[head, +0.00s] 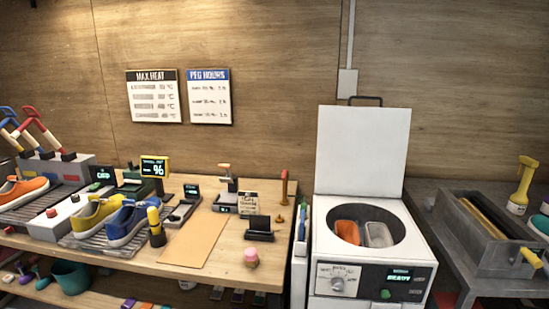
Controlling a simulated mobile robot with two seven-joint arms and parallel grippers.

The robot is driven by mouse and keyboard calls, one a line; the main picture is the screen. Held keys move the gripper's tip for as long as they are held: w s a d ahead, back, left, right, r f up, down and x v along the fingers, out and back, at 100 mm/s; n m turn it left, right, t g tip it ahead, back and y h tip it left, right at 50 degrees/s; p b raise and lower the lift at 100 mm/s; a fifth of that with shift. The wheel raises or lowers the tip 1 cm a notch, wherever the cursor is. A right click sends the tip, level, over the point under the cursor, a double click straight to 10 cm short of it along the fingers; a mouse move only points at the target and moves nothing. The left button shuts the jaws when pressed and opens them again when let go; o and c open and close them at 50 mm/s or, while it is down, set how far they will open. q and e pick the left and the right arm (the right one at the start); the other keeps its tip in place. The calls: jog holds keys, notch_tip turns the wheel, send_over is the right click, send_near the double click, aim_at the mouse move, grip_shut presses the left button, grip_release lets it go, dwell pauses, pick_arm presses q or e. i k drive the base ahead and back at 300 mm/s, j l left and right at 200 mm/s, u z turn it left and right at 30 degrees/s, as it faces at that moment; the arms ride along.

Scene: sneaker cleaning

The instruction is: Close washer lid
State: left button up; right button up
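The white washer (318,245) stands right of centre in the head view. Its square white lid (362,150) is raised upright at the back, with a dark handle (366,99) on its top edge. The round opening is uncovered, and an orange item (347,231) and a pale grey item (379,234) sit inside it. The front panel has a dial (338,284), a lit display reading READY (399,278) and a green button (385,294). Neither of my grippers is in view.
A wooden bench (130,262) on the left holds an orange shoe (22,190), a yellow shoe (92,215), a blue shoe (130,221) and small devices. A grey trough (485,240) stands on a table at the right. The space above the washer opening is clear.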

aim_at(361, 151)
jog(key=i+z, duration=0.4)
jog(key=i, duration=0.25)
jog(key=i+j+z, duration=0.2)
jog(key=i+z, duration=0.15)
jog(key=i, duration=0.3)
